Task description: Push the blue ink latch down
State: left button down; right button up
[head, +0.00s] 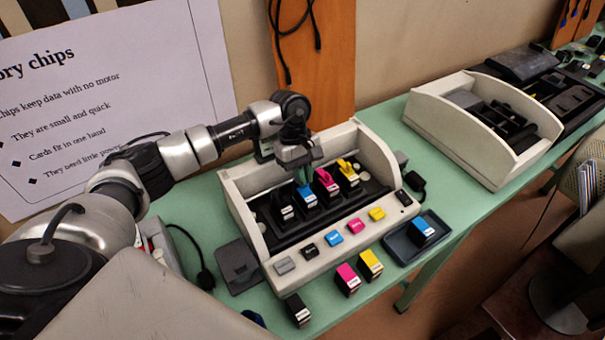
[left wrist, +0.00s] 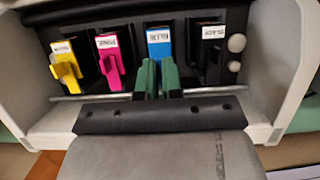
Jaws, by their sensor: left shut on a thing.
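My left gripper (head: 303,181) comes down over the blue slot of the open white printer (head: 262,179). In the left wrist view its green fingers (left wrist: 157,80) are shut at the front of the blue cartridge (left wrist: 160,42), where they hide the blue latch, so I cannot tell the latch's tilt. The blue cartridge also shows in the head view (head: 308,200), its white label facing front. The pink latch (left wrist: 112,76) and yellow latch (left wrist: 66,74) stick out from their cartridges beside it. My right gripper is not in view.
The black cartridge (left wrist: 208,52) sits beside the blue one. Coloured buttons line the printer's front, including a blue one (head: 333,239). Loose pink (head: 347,279), yellow (head: 370,264) and black (head: 297,310) cartridges stand before it. A tray (head: 401,250) holds another blue cartridge (head: 423,228).

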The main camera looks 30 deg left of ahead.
pick_arm(q)
jog(key=t+y+b, duration=0.1)
jog(key=b, duration=0.1)
jog(key=d+f+y+b, duration=0.1)
jog(key=shift+s+f+t+y+b, duration=0.25)
jog(key=shift+f+t+y+b, duration=0.05)
jog(key=shift+t+y+b, duration=0.1)
jog(key=shift+s+d+t+y+b, duration=0.2)
jog(key=shift+t+y+b, duration=0.2)
jog(key=shift+y+b, duration=0.35)
jog(key=c, duration=1.3)
grip_release()
jog(key=r, duration=0.7)
jog(key=d+r+b, duration=0.1)
jog(key=r, duration=0.2)
jog(key=shift+s+r, duration=0.25)
jog(key=shift+r, duration=0.15)
